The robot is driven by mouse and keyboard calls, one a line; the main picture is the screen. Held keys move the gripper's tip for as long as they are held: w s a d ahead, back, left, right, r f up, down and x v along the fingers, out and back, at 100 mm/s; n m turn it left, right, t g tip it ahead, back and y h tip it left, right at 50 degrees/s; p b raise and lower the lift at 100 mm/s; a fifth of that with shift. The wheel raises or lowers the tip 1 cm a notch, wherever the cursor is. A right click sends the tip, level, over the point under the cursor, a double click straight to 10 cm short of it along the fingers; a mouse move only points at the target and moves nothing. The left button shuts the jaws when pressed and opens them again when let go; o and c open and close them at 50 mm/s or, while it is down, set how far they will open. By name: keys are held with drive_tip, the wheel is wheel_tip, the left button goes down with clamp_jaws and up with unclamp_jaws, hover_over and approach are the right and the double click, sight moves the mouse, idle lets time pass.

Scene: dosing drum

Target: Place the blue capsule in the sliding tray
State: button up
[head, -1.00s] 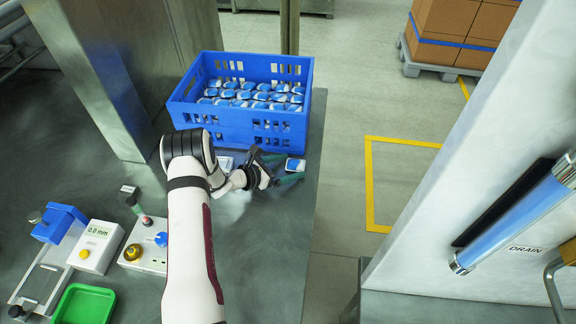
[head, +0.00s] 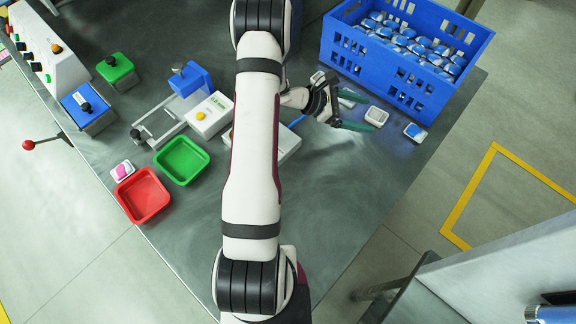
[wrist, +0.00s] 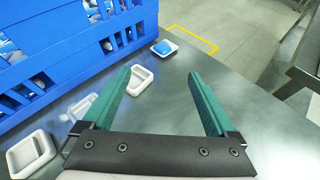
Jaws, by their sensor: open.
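A blue-and-white capsule (head: 414,131) lies on the grey bench near its right edge, in front of the blue crate. It also shows in the wrist view (wrist: 164,47), beyond my fingertips. My gripper (head: 370,115) is open and empty, low over the bench; in the wrist view its green fingers (wrist: 159,74) are spread wide. A white shell with no blue (wrist: 140,82) lies between the fingers, apart from the capsule. A metal slide (head: 160,126) with a blue block stands left of my arm; I cannot tell whether it is the sliding tray.
The blue crate (head: 392,68) holds many blue-and-white capsules. Other white shells (wrist: 30,152) lie along its front. A green tray (head: 182,160), a red tray (head: 143,195) and a white gauge box (head: 210,114) stand left. The bench right of my arm is mostly clear.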

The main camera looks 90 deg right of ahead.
drive_tip(key=w+a+r+m+t+h, duration=0.15)
drive_tip(key=w+r, duration=0.35)
drive_tip(key=w, duration=0.5)
drive_tip(key=w+a+r+m+t+h, duration=0.15)
drive_tip(key=w+r, duration=0.35)
drive_tip(key=w, duration=0.5)
drive_tip(key=w+a+r+m+t+y, duration=0.1)
drive_tip(key=w+a+r+t, duration=0.1)
drive_tip(key=w+a, duration=0.7)
drive_tip(key=w+a+r+m+t, duration=0.1)
drive_tip(key=w+a+r+t, duration=0.1)
drive_tip(key=w+a+t, duration=0.3)
drive_tip(key=w+a, duration=0.4)
drive_tip(key=a, duration=0.7)
drive_tip(key=shift+w+r+y, duration=0.15)
drive_tip(key=shift+r+y, duration=0.15)
drive_tip(key=shift+y, duration=0.1)
drive_tip(key=shift+o, duration=0.4)
drive_tip(key=s+a+r+t+y, duration=0.1)
drive_tip(key=a+t+y, duration=0.2)
drive_tip(key=a, duration=1.1)
